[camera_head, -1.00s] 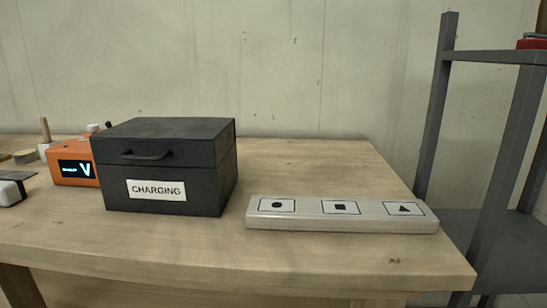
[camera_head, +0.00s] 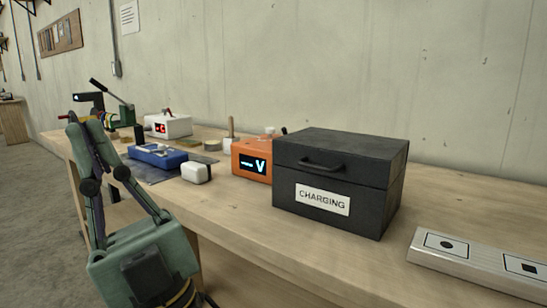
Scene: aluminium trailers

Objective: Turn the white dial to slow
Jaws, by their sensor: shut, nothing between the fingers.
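An orange box (camera_head: 252,160) with a lit display reading a large "V" stands on the workbench, left of the black case. A small pale knob-like piece (camera_head: 269,131) shows at its top, partly behind the case. I cannot tell whether it is the white dial, and no "slow" mark is readable. My gripper (camera_head: 72,117) is at the left, in front of the bench. Its fingers come together, shut and empty, pointing up. It is well apart from the orange box.
The black "CHARGING" case (camera_head: 340,182) stands close on the right of the orange box. A white block (camera_head: 196,173), a blue tool (camera_head: 157,156) and a white box with a red display (camera_head: 167,126) lie to the left. A symbol panel (camera_head: 480,262) lies at right.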

